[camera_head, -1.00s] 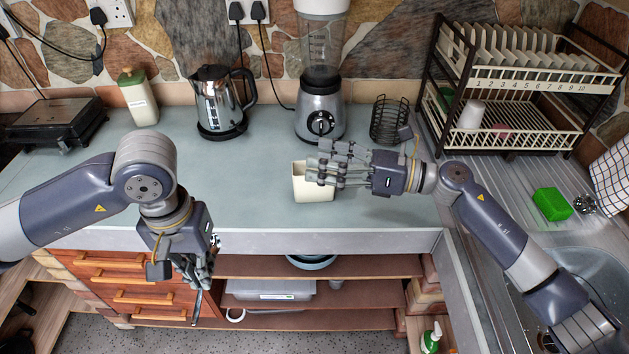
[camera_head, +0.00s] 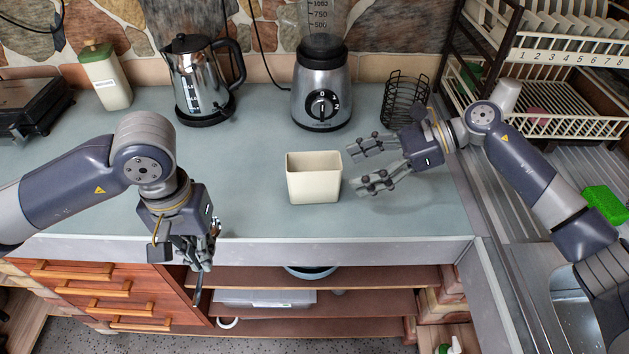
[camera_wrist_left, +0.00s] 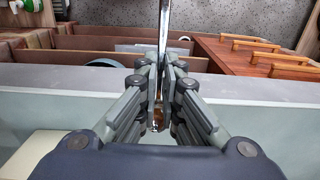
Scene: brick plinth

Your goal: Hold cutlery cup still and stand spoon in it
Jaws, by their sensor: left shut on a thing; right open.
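The cutlery cup (camera_head: 314,180) is a cream, rectangular, empty-looking holder standing upright on the blue-grey worktop in the head view. My right gripper (camera_head: 362,165) is open just right of the cup, its fingers pointing left at it with a small gap. My left gripper (camera_head: 198,256) is shut on the spoon near the worktop's front edge, left of the cup. The spoon (camera_head: 198,288) hangs below the fingers as a thin metal piece; the left wrist view shows its shiny shaft (camera_wrist_left: 165,24) between the fingers. Much of the spoon is hidden by the fingers.
A kettle (camera_head: 199,75), a blender (camera_head: 321,90) and a black wire basket (camera_head: 404,103) stand behind the cup. A dish rack (camera_head: 560,90) stands at the right. The worktop between my left gripper and the cup is clear. Drawers (camera_head: 95,290) and shelves lie below the front edge.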

